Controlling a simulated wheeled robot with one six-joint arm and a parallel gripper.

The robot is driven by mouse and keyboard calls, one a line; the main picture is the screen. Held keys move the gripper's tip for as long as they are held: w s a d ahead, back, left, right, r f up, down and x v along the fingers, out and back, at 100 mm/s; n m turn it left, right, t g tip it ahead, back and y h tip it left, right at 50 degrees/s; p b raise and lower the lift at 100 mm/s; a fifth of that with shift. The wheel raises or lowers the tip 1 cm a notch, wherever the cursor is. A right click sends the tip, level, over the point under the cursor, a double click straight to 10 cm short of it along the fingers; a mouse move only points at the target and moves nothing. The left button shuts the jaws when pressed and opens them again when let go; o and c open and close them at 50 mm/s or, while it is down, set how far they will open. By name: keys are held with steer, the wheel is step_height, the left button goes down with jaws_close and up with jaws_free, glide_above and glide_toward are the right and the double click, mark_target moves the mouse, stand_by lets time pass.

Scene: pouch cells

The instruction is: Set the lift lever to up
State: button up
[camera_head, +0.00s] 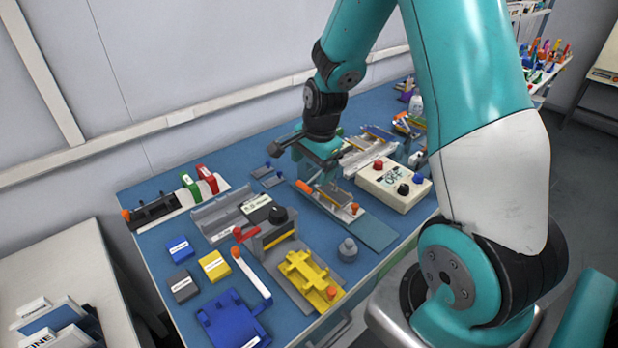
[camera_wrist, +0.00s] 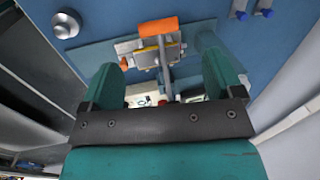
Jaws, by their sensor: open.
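A lever with an orange grip (camera_head: 304,187) sits on a metal fixture (camera_head: 338,203) on a grey-blue plate. In the wrist view its orange grip (camera_wrist: 158,27) lies crosswise at the top of a grey arm (camera_wrist: 165,70). I take it for the lift lever, but no label on it is readable. My gripper (camera_head: 318,172) is over the back of this fixture. In the wrist view my gripper (camera_wrist: 164,62) is open, with one finger on each side of the lever arm. I cannot tell whether the fingers touch it.
A white box (camera_head: 405,196) with knobs and an OFF display stands to the right. A grey block (camera_head: 268,238) with a black knob and a yellow fixture (camera_head: 303,278) stand in front-left. A round grey weight (camera_head: 348,250) stands near the front. Blue table surface is bare around it.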

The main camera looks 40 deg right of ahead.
mark_target(309, 182)
steer(key=shift+w+f, duration=0.25)
steer(key=shift+f, duration=0.95)
steer(key=shift+w+f, duration=0.2)
steer(key=shift+f, duration=0.95)
